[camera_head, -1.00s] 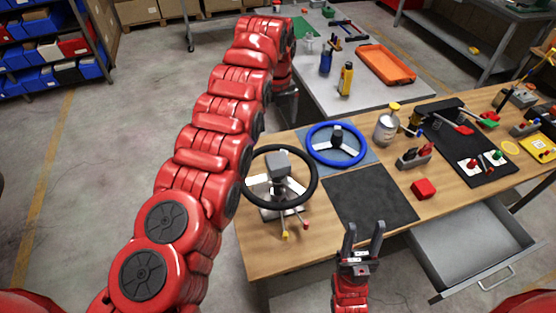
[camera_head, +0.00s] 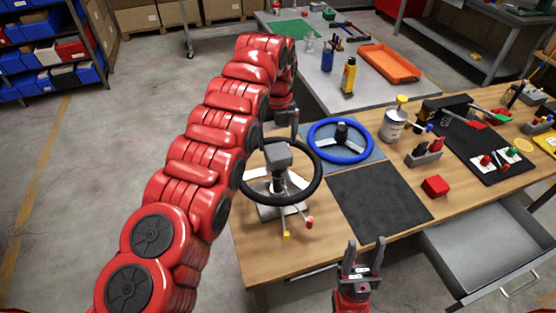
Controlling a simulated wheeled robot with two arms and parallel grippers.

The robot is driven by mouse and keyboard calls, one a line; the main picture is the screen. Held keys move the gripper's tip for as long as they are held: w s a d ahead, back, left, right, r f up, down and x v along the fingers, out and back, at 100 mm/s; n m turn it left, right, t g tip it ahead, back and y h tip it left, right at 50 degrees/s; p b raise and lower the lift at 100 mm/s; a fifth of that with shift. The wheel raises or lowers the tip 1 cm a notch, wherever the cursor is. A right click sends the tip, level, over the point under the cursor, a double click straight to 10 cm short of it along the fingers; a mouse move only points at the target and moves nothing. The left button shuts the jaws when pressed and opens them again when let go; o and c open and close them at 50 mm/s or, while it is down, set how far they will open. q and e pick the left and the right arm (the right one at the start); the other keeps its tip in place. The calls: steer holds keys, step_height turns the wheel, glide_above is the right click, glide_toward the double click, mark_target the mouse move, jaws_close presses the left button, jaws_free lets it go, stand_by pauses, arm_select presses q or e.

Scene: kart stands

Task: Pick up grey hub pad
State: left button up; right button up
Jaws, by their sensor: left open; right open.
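The grey hub pad (camera_head: 277,155) is a blocky piece at the centre of the black steering wheel (camera_head: 316,188), which sits on a metal stand (camera_head: 283,211) at the left end of the wooden bench. My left gripper (camera_head: 284,122) is just behind and above the hub pad, by the wheel's far rim. It is open, partly hidden by my own red arm, and appears apart from the pad. My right gripper (camera_head: 363,250) is open and empty, pointing up the picture near the bench's front edge, below the dark mat (camera_head: 380,203).
A blue steering wheel (camera_head: 341,158) lies right of the black wheel. A red block (camera_head: 435,186), a metal can (camera_head: 394,126) and a small tool holder (camera_head: 424,158) stand further right. An open drawer (camera_head: 490,255) juts from the bench front. The dark mat is clear.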

mark_target(278, 151)
arm_select(q)
steer(key=shift+f, duration=0.15)
step_height(278, 151, down, 4)
steer(key=p, duration=0.3)
steer(key=shift+d+f, duration=0.1)
steer(key=shift+f, duration=0.25)
steer(key=c, duration=1.1)
